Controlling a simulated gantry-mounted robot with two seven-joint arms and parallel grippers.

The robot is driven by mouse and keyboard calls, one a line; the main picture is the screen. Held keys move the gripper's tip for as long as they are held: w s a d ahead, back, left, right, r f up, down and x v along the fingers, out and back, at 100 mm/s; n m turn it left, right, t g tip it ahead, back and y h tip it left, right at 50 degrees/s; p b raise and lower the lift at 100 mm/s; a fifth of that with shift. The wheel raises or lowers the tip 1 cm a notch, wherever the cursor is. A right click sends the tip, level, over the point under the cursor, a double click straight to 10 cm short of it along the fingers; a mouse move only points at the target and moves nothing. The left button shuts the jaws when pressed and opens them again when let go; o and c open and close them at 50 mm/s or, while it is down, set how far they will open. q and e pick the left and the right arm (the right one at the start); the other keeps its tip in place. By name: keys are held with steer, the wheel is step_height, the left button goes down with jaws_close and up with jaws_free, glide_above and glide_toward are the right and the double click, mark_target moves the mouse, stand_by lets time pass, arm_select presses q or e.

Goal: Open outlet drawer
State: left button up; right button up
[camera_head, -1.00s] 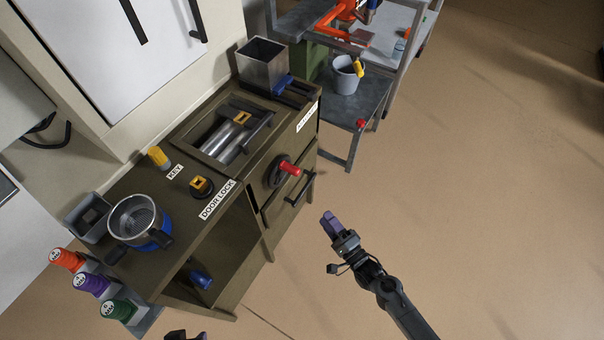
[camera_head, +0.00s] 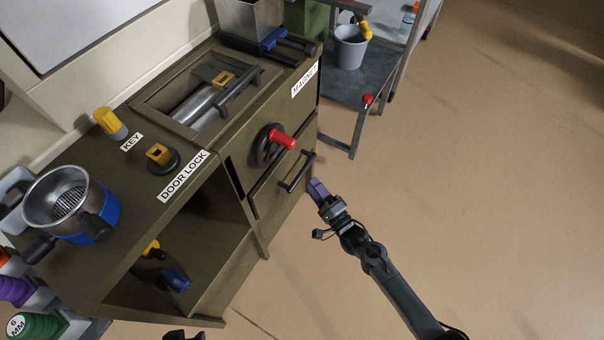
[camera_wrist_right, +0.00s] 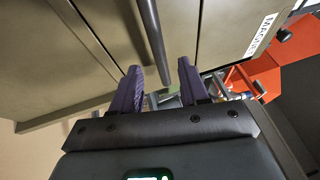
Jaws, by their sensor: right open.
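The drawer front (camera_head: 278,185) is on the right face of the olive cabinet, below a black handwheel with a red knob (camera_head: 283,139). It looks shut. Its black bar handle (camera_head: 297,172) stands out from the front. My right gripper (camera_head: 318,190) is just to the right of the handle, with purple fingers. In the right wrist view the gripper (camera_wrist_right: 160,88) is open, and the dark handle bar (camera_wrist_right: 153,45) runs down toward the gap between the fingertips. I cannot tell whether they touch. A dark piece, perhaps my left gripper (camera_head: 184,335), shows at the bottom edge.
The cabinet top (camera_head: 120,180) holds a sieve pot (camera_head: 68,200), a yellow key knob (camera_head: 110,123) and a door lock knob (camera_head: 160,155). An open shelf (camera_head: 185,245) is below. A grey side table (camera_head: 362,100) with a bucket (camera_head: 350,48) stands behind. The floor to the right is clear.

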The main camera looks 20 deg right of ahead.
mark_target(302, 170)
steer(key=b+x, duration=0.2)
steer(key=x, duration=0.4)
steer(key=shift+w, duration=0.1)
steer(key=shift+w+a+r+b, duration=0.1)
steer(key=shift+w+a+b, duration=0.05)
steer(key=shift+w+b, duration=0.25)
steer(key=shift+c, duration=0.2)
jaws_close()
